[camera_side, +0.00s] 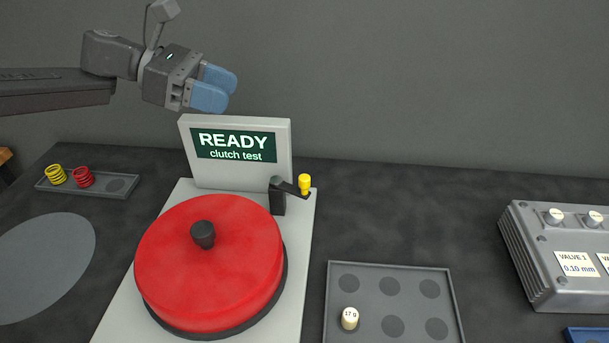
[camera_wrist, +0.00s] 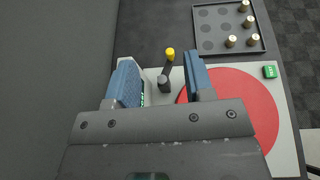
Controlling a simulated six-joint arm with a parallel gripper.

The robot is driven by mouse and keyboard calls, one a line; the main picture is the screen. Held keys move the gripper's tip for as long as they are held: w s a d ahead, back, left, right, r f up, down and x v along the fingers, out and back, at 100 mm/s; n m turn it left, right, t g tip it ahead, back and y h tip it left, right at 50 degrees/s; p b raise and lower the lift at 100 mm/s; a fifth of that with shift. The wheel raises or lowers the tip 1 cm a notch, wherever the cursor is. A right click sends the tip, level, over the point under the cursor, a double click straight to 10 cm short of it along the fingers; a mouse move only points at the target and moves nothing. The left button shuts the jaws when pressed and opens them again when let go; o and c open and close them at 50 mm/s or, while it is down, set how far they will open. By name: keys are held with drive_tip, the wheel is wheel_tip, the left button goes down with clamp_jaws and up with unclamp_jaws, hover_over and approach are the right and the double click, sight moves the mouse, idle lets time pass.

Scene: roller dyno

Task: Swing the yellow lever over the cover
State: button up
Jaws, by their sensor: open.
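The yellow lever knob (camera_side: 305,183) tops a black lever arm that points right, away from the cover, from a dark post (camera_side: 277,198) at the machine's back right. The red round cover (camera_side: 215,255) with a black knob (camera_side: 203,234) sits on the light grey machine base (camera_side: 306,240). In the wrist view the yellow knob (camera_wrist: 170,53) and lever show between and beyond the fingers (camera_wrist: 162,82), and the red cover (camera_wrist: 240,105) is partly hidden by the right finger.
A display (camera_side: 235,147) reading "READY clutch test" stands behind the cover. A grey tray (camera_side: 391,268) with a "17 g" weight (camera_side: 349,318) is at right. A valve box (camera_side: 560,256) is far right. A tray with yellow and red springs (camera_side: 110,190) and a grey disc (camera_side: 45,265) are left.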

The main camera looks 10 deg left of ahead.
approach(304, 177)
drive_tip(key=r+v, duration=0.1)
drive_tip(key=v, duration=0.3)
drive_tip(key=shift+w+d+f, duration=0.15)
drive_tip(key=shift+d+f, duration=0.25)
drive_tip(key=shift+f, duration=0.1)
drive_tip(key=x, duration=1.3)
drive_tip(key=shift+d+f, duration=0.15)
drive_tip(key=shift+f, duration=0.1)
drive_tip(key=shift+c, duration=0.5)
clamp_jaws()
